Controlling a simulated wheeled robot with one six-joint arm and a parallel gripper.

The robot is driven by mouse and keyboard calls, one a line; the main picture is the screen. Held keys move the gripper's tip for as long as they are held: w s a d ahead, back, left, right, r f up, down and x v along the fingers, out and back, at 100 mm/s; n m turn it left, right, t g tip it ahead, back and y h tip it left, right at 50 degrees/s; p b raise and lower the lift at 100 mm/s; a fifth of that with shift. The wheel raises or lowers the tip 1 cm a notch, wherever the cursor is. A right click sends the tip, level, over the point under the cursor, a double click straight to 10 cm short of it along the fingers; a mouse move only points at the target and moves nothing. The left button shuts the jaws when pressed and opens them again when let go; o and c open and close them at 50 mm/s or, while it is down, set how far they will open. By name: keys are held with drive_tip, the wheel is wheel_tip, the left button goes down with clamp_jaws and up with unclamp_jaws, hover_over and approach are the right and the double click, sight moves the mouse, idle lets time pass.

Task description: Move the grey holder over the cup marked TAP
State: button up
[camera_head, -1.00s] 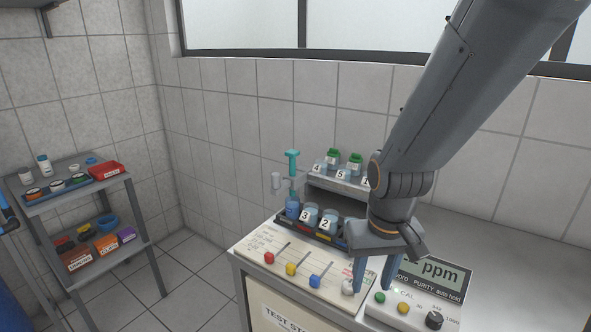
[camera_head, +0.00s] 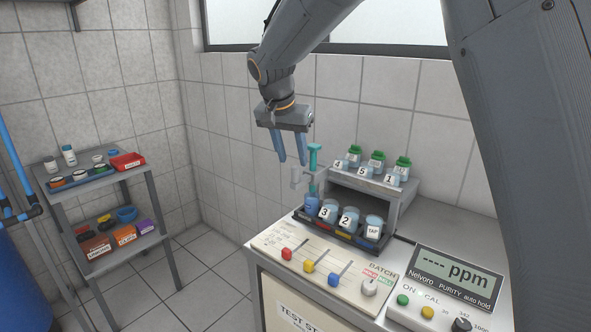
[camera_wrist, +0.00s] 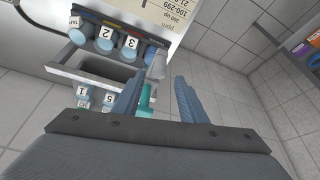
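My gripper (camera_head: 292,162) points down close above the holder. Its two blue fingers are apart and empty; in the wrist view the gap (camera_wrist: 158,82) lines up with the holder.
Cups 3 (camera_head: 328,211) and 2 (camera_head: 349,217) stand in the tray between the holder and TAP. A raised grey shelf (camera_head: 367,190) behind carries green-capped bottles. A slider panel (camera_head: 300,262) and a ppm meter (camera_head: 455,272) lie in front. A side rack (camera_head: 165,195) stands left.

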sight(295, 167)
drive_tip(key=p+x, duration=0.1)
drive_tip(key=x, duration=0.4)
drive_tip(key=shift+f, duration=0.4)
drive_tip(key=shift+c, duration=0.4)
drive_tip(key=shift+d, duration=0.1)
clamp_jaws()
